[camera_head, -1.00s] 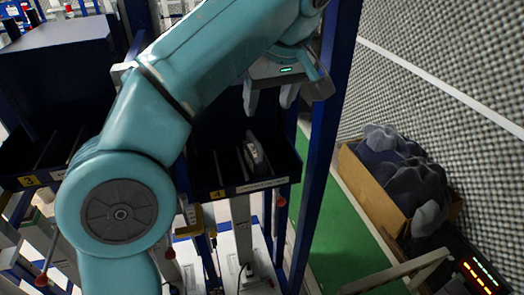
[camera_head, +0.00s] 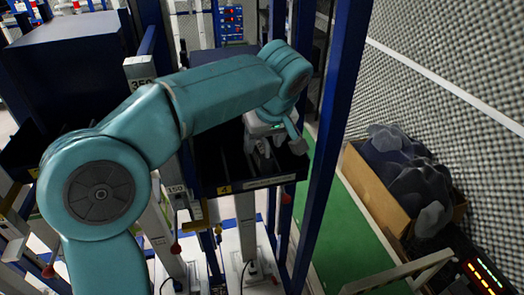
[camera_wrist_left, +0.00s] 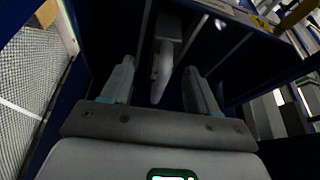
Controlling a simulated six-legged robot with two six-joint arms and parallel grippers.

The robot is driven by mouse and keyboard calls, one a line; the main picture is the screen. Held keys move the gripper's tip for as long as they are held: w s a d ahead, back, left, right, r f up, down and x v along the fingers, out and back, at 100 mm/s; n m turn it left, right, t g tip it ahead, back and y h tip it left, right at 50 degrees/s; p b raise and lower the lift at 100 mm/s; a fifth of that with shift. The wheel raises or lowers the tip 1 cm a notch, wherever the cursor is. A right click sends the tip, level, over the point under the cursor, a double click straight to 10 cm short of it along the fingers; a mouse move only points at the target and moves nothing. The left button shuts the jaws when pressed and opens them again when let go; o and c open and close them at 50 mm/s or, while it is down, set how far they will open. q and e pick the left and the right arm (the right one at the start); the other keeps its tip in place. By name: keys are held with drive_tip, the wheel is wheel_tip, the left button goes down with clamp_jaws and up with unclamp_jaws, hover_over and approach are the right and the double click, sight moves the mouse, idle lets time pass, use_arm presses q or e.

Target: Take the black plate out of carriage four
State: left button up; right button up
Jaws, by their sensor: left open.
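Carriage four is a dark blue open bin (camera_head: 208,178) with a yellow label on its front rim, in the middle of the head view. It holds thin upright dividers. My left gripper (camera_head: 266,146) is open and reaches down into the right part of this bin. In the left wrist view, a thin upright piece with a pale grey edge (camera_wrist_left: 162,72) stands between the open fingers (camera_wrist_left: 160,90), apart from both. It appears to be the plate, seen edge-on; its dark faces are hard to make out. In the head view the gripper mostly hides it. My right gripper is not in view.
A blue post (camera_head: 335,120) stands just right of the bin. Another dark bin (camera_head: 65,75) is at the left. A cardboard box (camera_head: 375,190) with grey lumpy foam stands on the right by the wall. The green floor strip (camera_head: 345,225) is clear.

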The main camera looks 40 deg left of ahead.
use_arm(q)
drive_tip(key=shift+w+a+f, duration=0.25)
drive_tip(key=shift+w+f, duration=0.15)
drive_tip(key=shift+f, duration=0.2)
drive_tip(key=shift+a+f, duration=0.15)
drive_tip(key=shift+f, duration=0.15)
drive_tip(key=shift+s+a+r, duration=0.1)
drive_tip(key=shift+s+r, duration=0.05)
drive_tip(key=shift+s, duration=0.25)
drive_tip(key=shift+c, duration=1.2)
drive_tip(key=shift+w+d, duration=0.2)
drive_tip(key=shift+w, duration=0.1)
clamp_jaws()
drive_tip(key=shift+s+a, duration=0.1)
